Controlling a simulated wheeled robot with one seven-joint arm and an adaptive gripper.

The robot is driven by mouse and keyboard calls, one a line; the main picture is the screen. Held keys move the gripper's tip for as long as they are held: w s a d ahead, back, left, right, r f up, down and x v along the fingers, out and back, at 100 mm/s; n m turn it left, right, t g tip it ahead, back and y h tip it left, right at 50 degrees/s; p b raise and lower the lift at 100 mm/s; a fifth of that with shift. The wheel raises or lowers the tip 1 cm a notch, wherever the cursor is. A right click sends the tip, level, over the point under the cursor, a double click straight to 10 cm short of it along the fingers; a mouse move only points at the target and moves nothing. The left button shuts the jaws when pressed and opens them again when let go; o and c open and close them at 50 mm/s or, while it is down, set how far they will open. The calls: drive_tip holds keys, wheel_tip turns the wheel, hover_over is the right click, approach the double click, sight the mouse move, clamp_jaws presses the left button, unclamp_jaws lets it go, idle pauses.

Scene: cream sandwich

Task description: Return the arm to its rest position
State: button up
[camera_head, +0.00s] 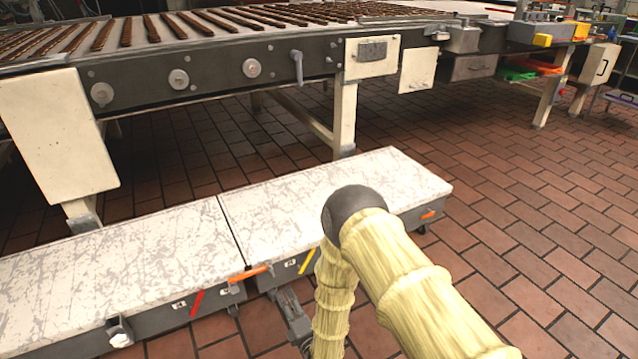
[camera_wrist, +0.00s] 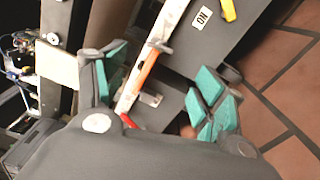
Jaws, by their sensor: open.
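My arm, in a pale yellow sleeve with a dark elbow cap, reaches up from the lower right of the head view and bends back down. My gripper (camera_head: 291,316) shows partly at the bottom of that view, beside the sleeve and close to the front side of the low white-topped platform (camera_head: 130,260). In the wrist view my gripper (camera_wrist: 160,75) has its teal-padded fingers spread apart, with nothing held between them. The platform's dark side and an orange handle (camera_wrist: 144,72) show beyond the fingers. The gap between fingers and platform is hard to judge.
A long conveyor (camera_head: 215,75) with rows of brown bars stands behind the platform on cream legs. Orange and green trays (camera_head: 515,72) sit under the machine at the back right. The brick-red tiled floor (camera_head: 540,210) is clear on the right.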

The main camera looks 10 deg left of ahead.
drive_tip(key=s+d+f+m+g+h, duration=0.25)
drive_tip(key=s+d+m, duration=0.2)
drive_tip(key=d, duration=0.35)
drive_tip(key=s+d+f+m+g+h, duration=0.2)
drive_tip(key=s+d+f+m, duration=0.25)
drive_tip(key=d, duration=0.45)
drive_tip(key=s+d+f+m+g+h, duration=0.25)
drive_tip(key=s+d+m, duration=0.2)
drive_tip(key=d, duration=0.35)
drive_tip(key=s+d+r+m+g+h, duration=0.1)
drive_tip(key=s+d+r+m+g, duration=0.15)
drive_tip(key=s+d+m, duration=0.4)
drive_tip(key=s+d+r+m+g+h, duration=0.1)
drive_tip(key=s+d+m+g, duration=0.2)
drive_tip(key=s, duration=0.7)
drive_tip(key=s+d+r+m+g+h, duration=0.1)
drive_tip(key=s+d+r+m+g, duration=0.15)
drive_tip(key=s+d+m, duration=0.4)
wheel_tip(320, 180, up, 32)
drive_tip(key=s+a+n+p, duration=0.1)
drive_tip(key=a+n+p, duration=0.1)
drive_tip(key=p, duration=3.1)
drive_tip(key=shift+s+a+r, duration=0.15)
drive_tip(key=shift+s+a, duration=0.1)
drive_tip(key=shift+a, duration=0.05)
